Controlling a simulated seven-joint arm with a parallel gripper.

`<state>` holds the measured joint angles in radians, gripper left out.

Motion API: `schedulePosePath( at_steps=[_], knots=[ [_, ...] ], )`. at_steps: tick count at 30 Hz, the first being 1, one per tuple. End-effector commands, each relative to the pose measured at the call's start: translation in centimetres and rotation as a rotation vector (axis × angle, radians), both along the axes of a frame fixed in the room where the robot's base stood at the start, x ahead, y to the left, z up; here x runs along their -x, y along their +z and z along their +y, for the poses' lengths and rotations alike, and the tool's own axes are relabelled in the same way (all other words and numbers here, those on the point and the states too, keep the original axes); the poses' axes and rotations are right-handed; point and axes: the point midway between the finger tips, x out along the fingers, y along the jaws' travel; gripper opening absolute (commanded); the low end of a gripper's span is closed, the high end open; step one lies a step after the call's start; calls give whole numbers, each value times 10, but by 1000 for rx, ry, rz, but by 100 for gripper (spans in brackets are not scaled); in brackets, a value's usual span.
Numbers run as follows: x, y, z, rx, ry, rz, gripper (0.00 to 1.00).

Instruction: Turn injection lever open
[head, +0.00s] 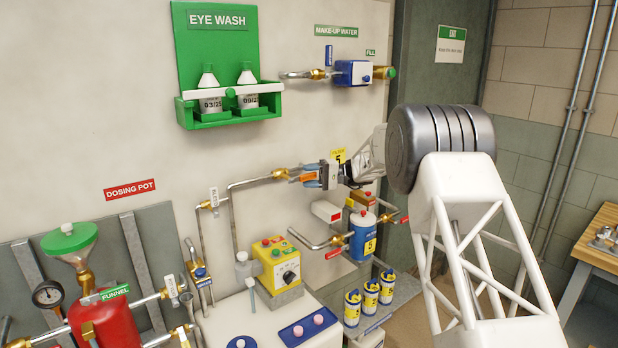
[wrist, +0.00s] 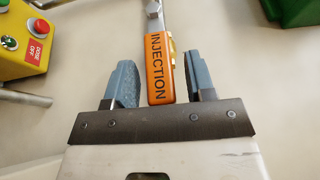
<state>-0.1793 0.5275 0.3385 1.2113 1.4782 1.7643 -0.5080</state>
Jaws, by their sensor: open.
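The injection lever (wrist: 160,62) has an orange handle marked INJECTION. In the wrist view its handle end lies between the two fingers of my gripper (wrist: 160,86). The fingers are open, with a gap on each side of the handle; the right gap looks smaller. In the head view the orange handle (head: 309,177) shows beside my gripper (head: 322,176), at the pipe on the wall. My gripper partly hides the valve there.
A yellow control box (head: 280,264) with buttons stands below left of the lever. A green eye wash shelf (head: 230,105) hangs above. A blue canister (head: 362,237) and pipes are below right. A blue make-up water valve (head: 353,73) is higher up.

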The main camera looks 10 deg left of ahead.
Motion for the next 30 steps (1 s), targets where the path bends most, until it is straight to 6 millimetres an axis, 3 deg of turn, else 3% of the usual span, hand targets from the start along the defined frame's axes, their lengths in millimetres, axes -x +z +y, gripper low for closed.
schedulePosePath(
  at_steps=[5, 18, 30],
  knots=[
    [-5, 0, -10, 0, -1, 0, 50],
    [-25, -1, -59, 0, -2, 0, 50],
    [-29, -1, -70, 0, 1, 1, 50]
  ],
)
